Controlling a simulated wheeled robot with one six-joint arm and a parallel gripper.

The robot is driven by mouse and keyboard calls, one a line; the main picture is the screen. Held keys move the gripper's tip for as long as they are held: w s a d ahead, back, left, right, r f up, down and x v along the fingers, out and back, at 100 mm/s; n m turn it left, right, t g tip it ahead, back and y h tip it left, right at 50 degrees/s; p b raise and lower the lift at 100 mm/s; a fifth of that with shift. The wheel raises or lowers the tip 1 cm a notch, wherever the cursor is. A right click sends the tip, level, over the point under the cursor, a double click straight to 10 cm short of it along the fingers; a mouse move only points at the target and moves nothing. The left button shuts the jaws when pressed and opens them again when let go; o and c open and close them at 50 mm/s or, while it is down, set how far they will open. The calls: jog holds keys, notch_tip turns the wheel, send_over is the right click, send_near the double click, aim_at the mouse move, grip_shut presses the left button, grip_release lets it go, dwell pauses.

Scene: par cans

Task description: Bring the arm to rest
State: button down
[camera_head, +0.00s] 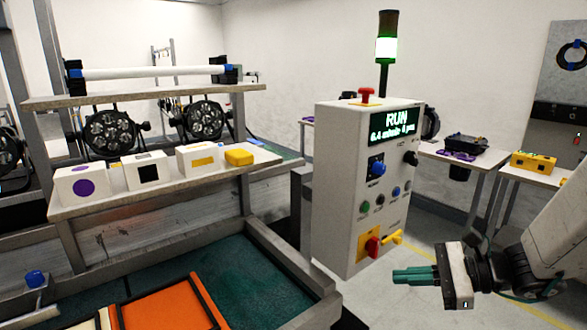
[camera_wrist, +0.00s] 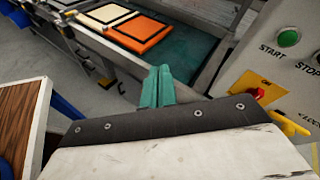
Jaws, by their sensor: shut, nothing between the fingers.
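My gripper (camera_head: 414,274) is at the lower right of the head view, with its teal fingers pointing left. The fingers are shut together with nothing between them. They also show in the wrist view (camera_wrist: 157,86), in front of the dark bracket. My gripper is in the air, in front of and to the right of the control box in the head view. The white control box (camera_head: 341,190) has a lit screen that reads RUN, several knobs and buttons, and a red and yellow switch (camera_head: 372,245). In the wrist view the box (camera_wrist: 275,72) is at the right edge.
A teal-floored bench (camera_head: 258,277) holds an orange panel (camera_head: 165,308). A shelf (camera_head: 150,195) behind it carries several marked boxes and a yellow block (camera_head: 239,157). Side tables (camera_head: 462,160) stand at the right. A wooden-topped surface (camera_wrist: 20,125) is at the wrist view's left edge.

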jog(key=s+a+n+g+h, duration=0.25)
jog(key=s+n+g, duration=0.25)
jog(key=s+n, duration=0.25)
jog(key=s+d+r+n+t+h, duration=0.1)
jog(key=s+d+r+n+h, duration=0.5)
jog(key=s+n+h, duration=0.5)
jog(key=shift+s+d+r, duration=0.15)
jog(key=shift+r, duration=0.8)
